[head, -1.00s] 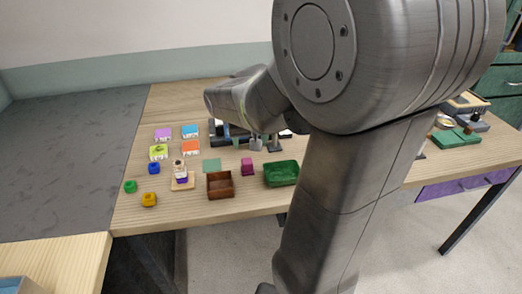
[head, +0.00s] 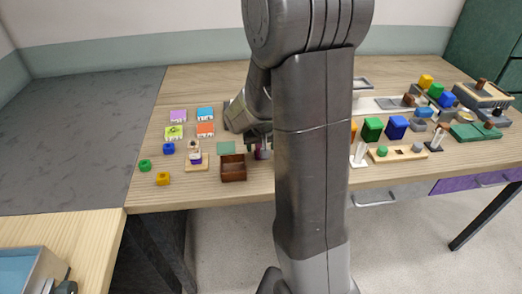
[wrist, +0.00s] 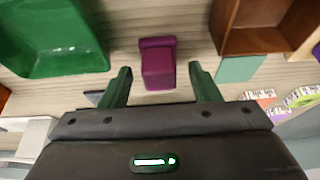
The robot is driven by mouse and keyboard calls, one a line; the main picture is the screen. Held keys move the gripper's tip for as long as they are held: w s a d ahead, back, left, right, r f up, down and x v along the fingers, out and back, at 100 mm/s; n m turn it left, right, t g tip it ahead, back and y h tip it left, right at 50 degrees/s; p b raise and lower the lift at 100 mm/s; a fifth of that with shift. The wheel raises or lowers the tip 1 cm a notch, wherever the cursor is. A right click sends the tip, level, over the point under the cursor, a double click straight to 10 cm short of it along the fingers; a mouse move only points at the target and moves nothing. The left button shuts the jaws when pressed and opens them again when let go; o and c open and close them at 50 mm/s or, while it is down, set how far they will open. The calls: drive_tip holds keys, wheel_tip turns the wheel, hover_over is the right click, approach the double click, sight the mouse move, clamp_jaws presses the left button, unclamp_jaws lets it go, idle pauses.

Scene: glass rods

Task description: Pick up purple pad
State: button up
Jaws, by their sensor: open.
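A purple pad (wrist: 158,66), a small magenta block with a raised edge, lies on the wooden table. In the wrist view it sits between and just beyond the fingertips of my gripper (wrist: 160,72), with a gap on both sides. My gripper is open and empty. In the head view, the gripper (head: 258,138) is over the purple block (head: 262,153), which is partly hidden by the fingers and arm. A paler lilac tile (head: 178,115) lies farther back at the left.
A brown open box (wrist: 265,40) and a flat green square (wrist: 238,69) are right of the block in the wrist view. A green tray (wrist: 60,65) is at left. Small coloured blocks and tiles fill the table's left side in the head view.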

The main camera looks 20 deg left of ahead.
drive_tip(key=shift+w+f, duration=0.15)
drive_tip(key=shift+f, duration=0.25)
drive_tip(key=c, duration=1)
drive_tip(key=shift+o, duration=0.2)
drive_tip(key=shift+r, duration=0.1)
wheel_tip(320, 180, up, 10)
drive_tip(key=shift+f, duration=0.1)
